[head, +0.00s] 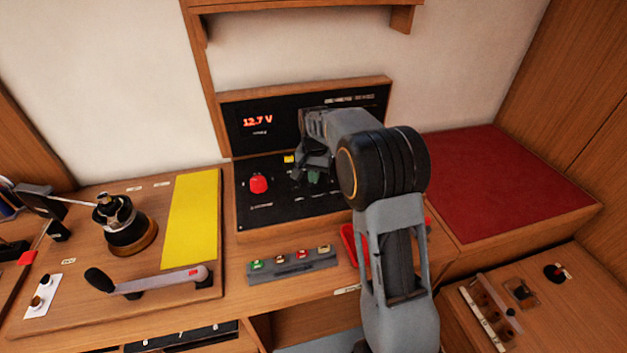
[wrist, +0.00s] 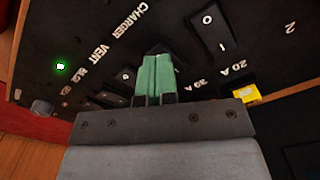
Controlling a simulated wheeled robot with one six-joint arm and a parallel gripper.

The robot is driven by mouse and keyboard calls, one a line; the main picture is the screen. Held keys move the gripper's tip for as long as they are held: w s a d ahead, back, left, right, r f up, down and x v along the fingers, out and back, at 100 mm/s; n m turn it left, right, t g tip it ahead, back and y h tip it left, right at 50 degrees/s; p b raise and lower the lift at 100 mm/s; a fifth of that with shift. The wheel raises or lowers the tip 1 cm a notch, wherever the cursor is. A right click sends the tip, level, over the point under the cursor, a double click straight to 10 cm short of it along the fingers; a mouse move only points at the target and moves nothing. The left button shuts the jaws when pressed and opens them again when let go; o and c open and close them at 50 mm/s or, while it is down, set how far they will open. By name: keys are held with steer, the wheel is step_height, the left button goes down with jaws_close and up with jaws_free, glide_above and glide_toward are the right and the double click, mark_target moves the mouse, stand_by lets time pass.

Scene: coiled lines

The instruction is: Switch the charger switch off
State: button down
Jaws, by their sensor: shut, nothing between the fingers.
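The black switch panel (head: 262,210) is on the bench below a display reading 12.7 V (head: 258,120). In the wrist view the word CHARGER (wrist: 130,20) is printed on the panel, just beyond my fingertips. A dark switch (wrist: 155,48) shows behind the fingertips and is mostly hidden; I cannot tell its position. A black rocker (wrist: 212,35) marked O and I is to the right. My gripper (wrist: 156,75), with green fingertips, is shut and empty, at or close over the panel. In the head view its green tips (head: 314,178) cover part of the switches.
A red knob (head: 258,183) stands left of my gripper. A yellow tag (wrist: 247,93) and a lit green lamp (wrist: 60,66) show on the panel. A block with several coloured pieces (head: 292,264) lies in front. A winch (head: 125,225) and crank handle (head: 150,285) are at left.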

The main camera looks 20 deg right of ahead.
steer(key=shift+f+b, duration=0.35)
steer(key=shift+f, duration=0.3)
steer(key=shift+r, duration=0.15)
step_height(320, 180, up, 7)
steer(key=p, duration=0.5)
steer(key=shift+p, duration=0.35)
stand_by(0.5)
